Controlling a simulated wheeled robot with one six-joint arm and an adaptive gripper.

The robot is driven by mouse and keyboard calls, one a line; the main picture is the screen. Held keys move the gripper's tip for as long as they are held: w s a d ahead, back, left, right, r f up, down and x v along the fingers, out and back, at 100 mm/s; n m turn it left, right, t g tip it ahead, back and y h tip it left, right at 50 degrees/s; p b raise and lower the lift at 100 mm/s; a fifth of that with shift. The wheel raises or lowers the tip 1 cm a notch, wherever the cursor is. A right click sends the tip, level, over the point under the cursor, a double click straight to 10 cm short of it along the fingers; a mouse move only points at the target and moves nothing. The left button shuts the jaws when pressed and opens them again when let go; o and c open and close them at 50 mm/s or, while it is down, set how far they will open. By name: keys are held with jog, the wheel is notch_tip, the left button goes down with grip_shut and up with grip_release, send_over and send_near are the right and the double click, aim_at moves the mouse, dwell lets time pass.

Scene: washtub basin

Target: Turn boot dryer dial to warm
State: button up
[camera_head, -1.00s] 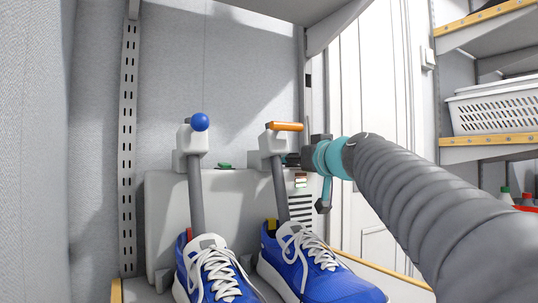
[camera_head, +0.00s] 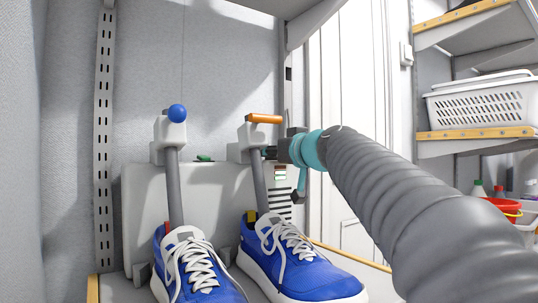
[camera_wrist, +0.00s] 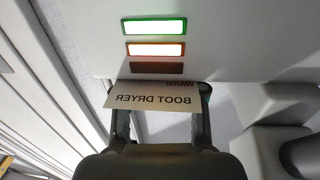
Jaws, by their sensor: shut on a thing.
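The boot dryer (camera_head: 215,190) is a pale grey box with two upright tubes against the back wall. My gripper (camera_head: 270,153) reaches its upper right side from the right. In the wrist view, my gripper (camera_wrist: 160,112) has a finger on each side of a white label (camera_wrist: 152,99) reading BOOT DRYER, with WARM in red beside it; the lettering looks reversed. The fingers are shut on what appears to be the dial, which is mostly hidden. Above the label, a green light (camera_wrist: 154,27) and an orange-red light (camera_wrist: 155,49) glow; a third light (camera_wrist: 157,68) is dark.
Two blue shoes (camera_head: 300,265) stand before the dryer. A white basket (camera_head: 480,105) and red bucket (camera_head: 503,207) are on the right shelving.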

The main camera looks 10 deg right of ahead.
jog(key=shift+w+f+n+y+b, duration=0.1)
jog(key=shift+f+n+y+b, duration=0.1)
jog(key=shift+n+y+b, duration=0.35)
jog(key=shift+r+g+y+b, duration=0.2)
jog(key=shift+g+y+b, duration=0.15)
jog(key=shift+b, duration=0.15)
jog(key=o, duration=1.2)
jog(key=shift+c, duration=0.2)
jog(key=v, duration=1.2)
